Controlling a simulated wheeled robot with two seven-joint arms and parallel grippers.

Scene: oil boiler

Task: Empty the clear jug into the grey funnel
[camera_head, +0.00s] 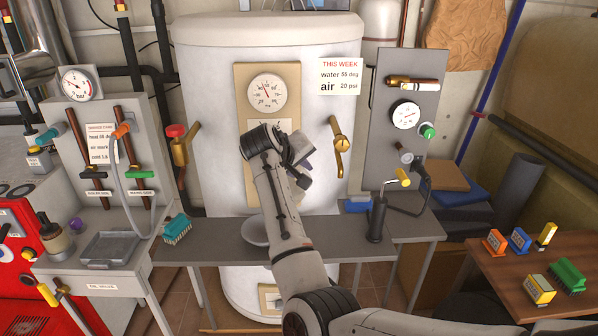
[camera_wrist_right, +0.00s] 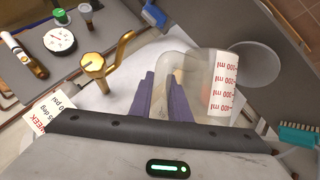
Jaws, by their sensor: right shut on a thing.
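My right gripper (camera_head: 304,158) is in front of the white boiler, with its arm rising from the bottom of the head view. In the right wrist view its purple fingers (camera_wrist_right: 162,103) are shut at the side of the clear jug (camera_wrist_right: 192,78). The jug has a white strip with red ml marks. Its contents and exact tilt are hard to tell, and the wrist hides its lower part. The grey funnel (camera_wrist_right: 258,65) shows beyond the jug as a pale round rim. In the head view the funnel (camera_head: 252,231) is partly hidden by my arm. My left gripper is out of view.
The boiler (camera_head: 215,110) has a gauge and brass valves (camera_head: 340,143) close to the gripper.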

